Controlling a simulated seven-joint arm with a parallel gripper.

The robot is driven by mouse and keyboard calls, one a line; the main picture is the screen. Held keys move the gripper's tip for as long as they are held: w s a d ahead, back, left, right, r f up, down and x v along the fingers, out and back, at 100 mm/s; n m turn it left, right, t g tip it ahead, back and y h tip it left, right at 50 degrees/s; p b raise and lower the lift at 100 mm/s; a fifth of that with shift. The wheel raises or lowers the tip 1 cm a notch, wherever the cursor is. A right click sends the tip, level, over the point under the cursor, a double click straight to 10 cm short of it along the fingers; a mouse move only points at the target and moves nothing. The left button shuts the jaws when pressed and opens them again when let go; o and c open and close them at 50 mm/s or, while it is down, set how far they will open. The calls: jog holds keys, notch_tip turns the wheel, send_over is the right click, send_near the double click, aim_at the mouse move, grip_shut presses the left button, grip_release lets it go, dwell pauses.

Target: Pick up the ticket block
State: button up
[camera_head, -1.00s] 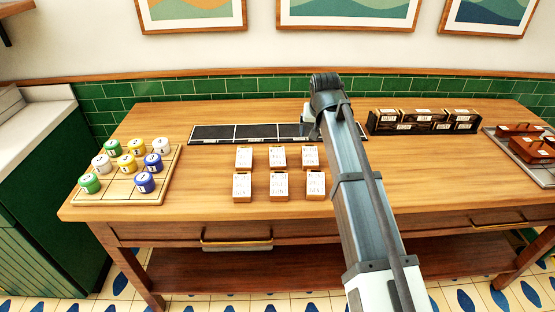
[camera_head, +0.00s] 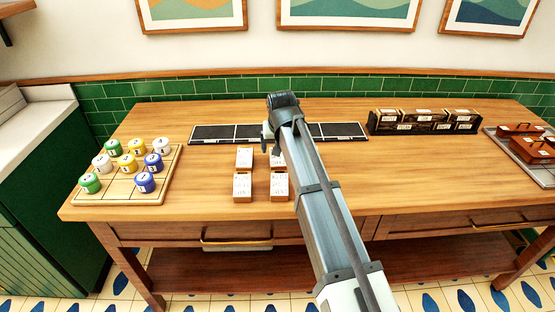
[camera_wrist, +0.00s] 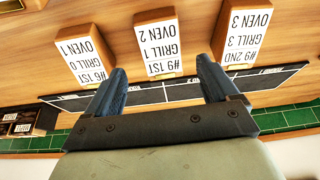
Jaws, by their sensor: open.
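Ticket blocks, wooden with white printed faces, lie in two rows on the table. In the head view I see the back left block (camera_head: 244,157), front left block (camera_head: 242,187), back middle block (camera_head: 277,161) and front middle block (camera_head: 279,186); my arm hides the right column. My gripper (camera_head: 270,142) is open above the table, near the back row. In the wrist view, my gripper (camera_wrist: 161,78) has its fingers apart with nothing between them.
A black sectioned strip (camera_head: 212,133) lies behind the blocks. A board (camera_head: 118,191) with coloured, numbered pucks stands at left. A dark rack (camera_head: 425,130) and a tray (camera_head: 545,172) with brown blocks are at right. The table between the blocks and rack is mostly clear.

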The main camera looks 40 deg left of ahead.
jog(key=shift+a+x, duration=0.2)
jog(key=shift+x, duration=2.85)
jog(key=shift+r, duration=0.1)
jog(key=c, duration=1.1)
jog(key=shift+r, duration=0.1)
